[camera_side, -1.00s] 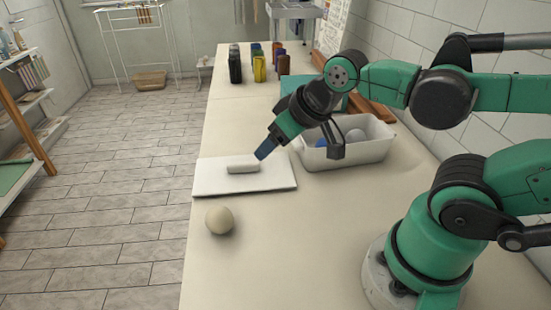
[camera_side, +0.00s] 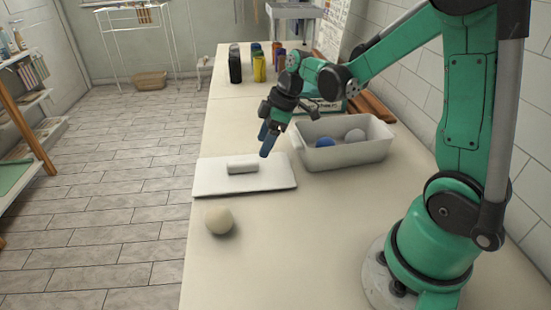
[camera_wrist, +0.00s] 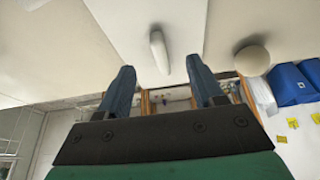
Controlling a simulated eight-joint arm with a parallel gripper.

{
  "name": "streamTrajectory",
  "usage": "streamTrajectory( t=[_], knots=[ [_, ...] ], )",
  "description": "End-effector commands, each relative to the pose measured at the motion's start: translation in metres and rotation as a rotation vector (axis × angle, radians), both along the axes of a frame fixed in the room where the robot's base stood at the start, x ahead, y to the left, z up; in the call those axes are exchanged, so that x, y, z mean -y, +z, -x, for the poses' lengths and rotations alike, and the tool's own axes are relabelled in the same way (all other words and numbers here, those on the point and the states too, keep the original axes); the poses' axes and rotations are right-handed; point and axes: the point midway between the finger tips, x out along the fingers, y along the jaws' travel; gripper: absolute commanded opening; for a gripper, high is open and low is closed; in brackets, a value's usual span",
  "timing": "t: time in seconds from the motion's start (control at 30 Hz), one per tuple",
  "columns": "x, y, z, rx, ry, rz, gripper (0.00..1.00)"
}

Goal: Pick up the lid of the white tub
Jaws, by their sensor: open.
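The lid (camera_side: 210,181) is a flat white board lying on the counter, left of the white tub (camera_side: 345,158). A raised bar handle (camera_side: 243,167) is on top of it. The open tub holds a blue ball (camera_side: 325,142) and a pale ball (camera_side: 355,135). My gripper (camera_side: 266,143) has blue fingers pointing down, just right of the handle near the lid's far edge in the side view. In the wrist view the fingers stand apart with nothing between them, and the handle (camera_wrist: 158,48) appears ahead of the gap on the lid (camera_wrist: 187,22).
A cream ball (camera_side: 219,221) sits on the counter (camera_side: 270,260) in front of the lid. Several dark and coloured bottles (camera_side: 259,68) stand at the far end. Wooden strips (camera_side: 368,106) lie along the wall behind the tub.

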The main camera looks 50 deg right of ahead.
Motion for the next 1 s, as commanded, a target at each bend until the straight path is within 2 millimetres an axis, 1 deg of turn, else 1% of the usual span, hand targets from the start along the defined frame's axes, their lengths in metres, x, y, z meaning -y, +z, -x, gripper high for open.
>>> streamTrajectory(
  t=[0.13,0.4,0.53,0.7,0.9,0.93,0.97,1.0],
  knots=[
    [0.002,-0.009,-0.003,0.001,0.032,-0.007,0.61],
    [-0.007,-0.039,-0.012,0.002,0.033,-0.005,0.61],
    [-0.010,-0.050,-0.016,0.002,0.033,-0.005,0.61],
    [-0.012,-0.056,-0.017,0.002,0.031,-0.005,0.61],
    [-0.012,-0.056,-0.017,0.003,0.031,-0.004,0.61],
    [-0.012,-0.056,-0.017,0.003,0.031,-0.004,0.58],
    [-0.012,-0.056,-0.017,0.003,0.031,-0.004,0.49],
    [-0.012,-0.056,-0.017,0.003,0.031,-0.004,0.38]
  ],
)
